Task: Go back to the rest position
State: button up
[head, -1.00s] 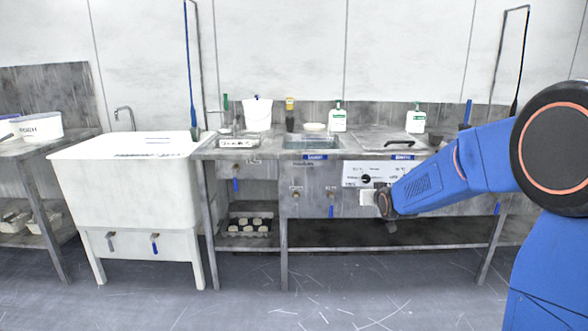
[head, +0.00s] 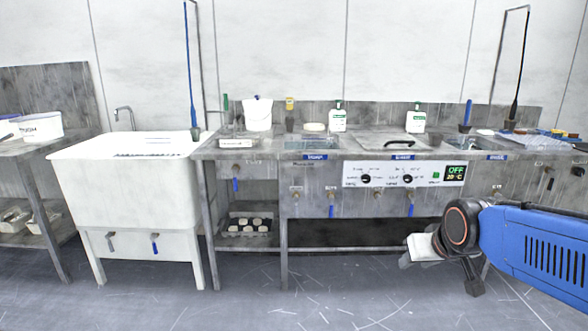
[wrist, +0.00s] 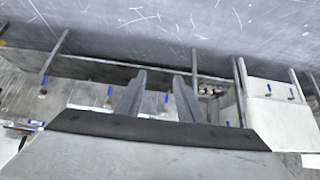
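My gripper (wrist: 160,74) shows in the wrist view with its two grey fingers apart. Only the bench front and the floor show between them, so it is open and empty. In the head view my blue arm comes in from the lower right, with its wrist low in front of the right part of the steel bench (head: 345,203). The fingers are hard to make out there.
A white sink tub (head: 125,185) stands left of the bench. White bottles (head: 338,118), a white bucket (head: 258,114) and a control panel (head: 405,174) with a lit OFF display are on the bench. The floor (head: 250,305) in front is clear.

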jog(key=s+f+g, duration=0.2)
jog(key=s+f, duration=0.2)
jog(key=s, duration=1.3)
jog(key=shift+s+d+f+g, duration=0.15)
jog(key=shift+s+f+g, duration=0.05)
jog(key=shift+s+g, duration=0.2)
jog(key=shift+w, duration=0.15)
dwell(0.8)
